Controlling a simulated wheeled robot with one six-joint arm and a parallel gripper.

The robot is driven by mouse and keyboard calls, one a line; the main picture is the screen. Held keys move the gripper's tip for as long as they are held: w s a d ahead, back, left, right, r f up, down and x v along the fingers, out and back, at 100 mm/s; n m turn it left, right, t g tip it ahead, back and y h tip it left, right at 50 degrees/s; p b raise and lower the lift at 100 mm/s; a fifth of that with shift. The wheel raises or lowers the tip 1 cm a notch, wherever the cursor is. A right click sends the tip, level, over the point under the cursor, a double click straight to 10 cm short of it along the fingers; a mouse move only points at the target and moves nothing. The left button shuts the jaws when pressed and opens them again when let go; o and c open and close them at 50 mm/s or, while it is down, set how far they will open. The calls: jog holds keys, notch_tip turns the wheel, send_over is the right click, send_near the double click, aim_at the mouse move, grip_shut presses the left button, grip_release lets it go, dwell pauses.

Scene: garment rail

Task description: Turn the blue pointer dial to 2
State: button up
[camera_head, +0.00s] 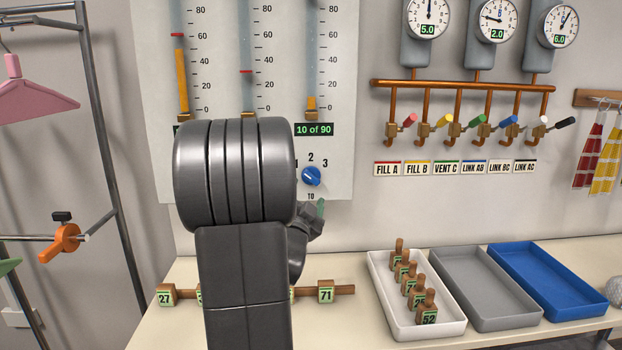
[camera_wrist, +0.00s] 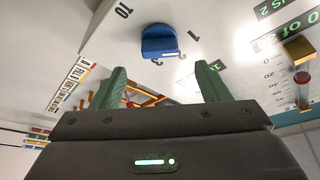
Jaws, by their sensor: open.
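The blue pointer dial (camera_head: 311,176) is on the white wall panel, with 1, 2 and 3 around its top and a TO label below. A small pale mark on it seems to lean to the upper left, towards 1, but I cannot tell its exact setting. In the wrist view the dial (camera_wrist: 158,42) lies just beyond the fingertips, between them across the picture. My gripper (camera_wrist: 162,80) is open and empty, its two green fingers apart and not visibly touching the dial. In the head view my arm hides most of the gripper; one green fingertip shows below the dial.
A "10 of 90" display (camera_head: 314,130) sits above the dial, under the gauge columns. Coloured valve levers (camera_head: 480,122) are to the right. White (camera_head: 455,330), grey (camera_head: 478,290) and blue (camera_head: 550,280) trays stand on the table. A garment rail (camera_head: 100,130) is left.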

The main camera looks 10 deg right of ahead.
aim_at(311, 179)
jog(key=p+x, duration=0.1)
jog(key=x, duration=0.5)
jog(key=shift+w+d+r, duration=0.1)
jog(key=shift+w, duration=0.15)
jog(key=c, duration=1)
